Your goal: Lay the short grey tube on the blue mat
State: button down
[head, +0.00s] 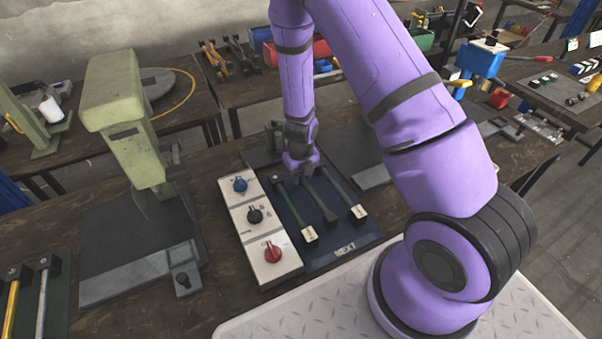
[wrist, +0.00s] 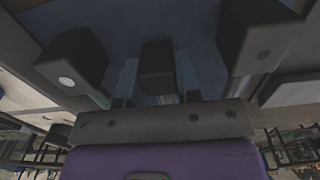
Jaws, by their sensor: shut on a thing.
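The blue mat (head: 345,247), marked NEXT at its near edge, lies on the brown bench right of a switch panel. My gripper (head: 305,177) points down at the mat's far part, jaws shut on the short grey tube (head: 321,198), the middle of three pieces there. In the wrist view the tube's dark end block (wrist: 157,62) sits between the two fingers (wrist: 158,82). The tube lies along the mat, between a green tube (head: 293,211) and a longer grey tube (head: 339,188). I cannot tell whether it touches the mat.
The white panel (head: 258,235) with blue, black and red knobs borders the mat on the left. A pale green press (head: 125,115) stands further left. Dark blocks (wrist: 72,62) and (wrist: 258,42) flank the held piece closely. The bench front is clear.

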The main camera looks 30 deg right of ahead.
dwell(0.3)
jog(key=c, duration=0.7)
grip_release()
jog(key=shift+c, duration=0.2)
notch_tip(320, 180, up, 11)
jog(key=shift+f, duration=0.1)
